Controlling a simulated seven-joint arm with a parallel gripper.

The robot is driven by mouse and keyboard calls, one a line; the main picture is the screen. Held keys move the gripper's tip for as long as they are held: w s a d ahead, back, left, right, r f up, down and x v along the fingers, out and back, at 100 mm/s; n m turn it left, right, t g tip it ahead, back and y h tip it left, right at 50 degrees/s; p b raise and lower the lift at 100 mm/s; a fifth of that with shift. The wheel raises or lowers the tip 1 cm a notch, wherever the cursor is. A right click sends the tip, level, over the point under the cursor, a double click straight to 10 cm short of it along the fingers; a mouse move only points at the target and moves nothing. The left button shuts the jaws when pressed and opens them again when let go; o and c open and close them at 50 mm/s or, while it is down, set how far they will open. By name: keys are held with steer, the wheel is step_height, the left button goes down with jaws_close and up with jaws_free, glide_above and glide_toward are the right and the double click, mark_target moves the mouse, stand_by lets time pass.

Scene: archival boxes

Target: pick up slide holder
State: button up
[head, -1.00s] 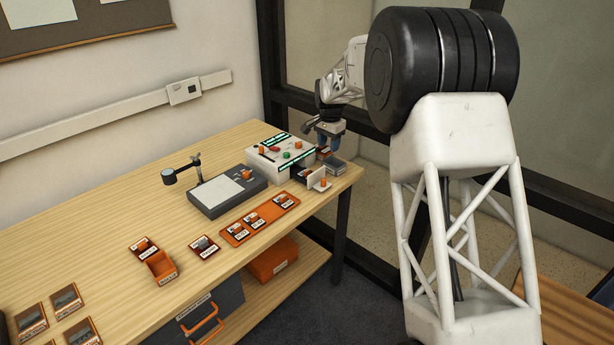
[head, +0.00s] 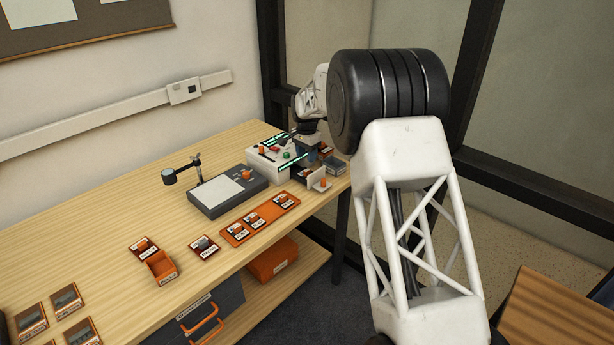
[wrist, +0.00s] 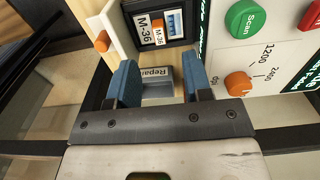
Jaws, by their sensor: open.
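A slide holder (wrist: 172,22) with an M-36 label and a blue-tinted slide sits in a dark slot at the top of the wrist view. My gripper (wrist: 160,72) is open and empty, its two blue fingers apart, just below the holder in that view. Between the fingers shows a grey tray labelled Repair (wrist: 158,87). In the head view my gripper is largely hidden by the arm and the scanner.
The white scanner (head: 262,165) with a green Scan button (wrist: 246,19) and an orange knob (wrist: 238,84) stands close beside my gripper. A pale upright plate with an orange knob (wrist: 101,42) is on the other side. A light pad (head: 226,190) lies left of the scanner.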

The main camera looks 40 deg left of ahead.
mark_target(306, 171)
steer(key=shift+f, duration=0.8)
steer(key=shift+d+f, duration=0.1)
steer(key=shift+f, duration=2.5)
steer(key=shift+c, duration=0.3)
jaws_close()
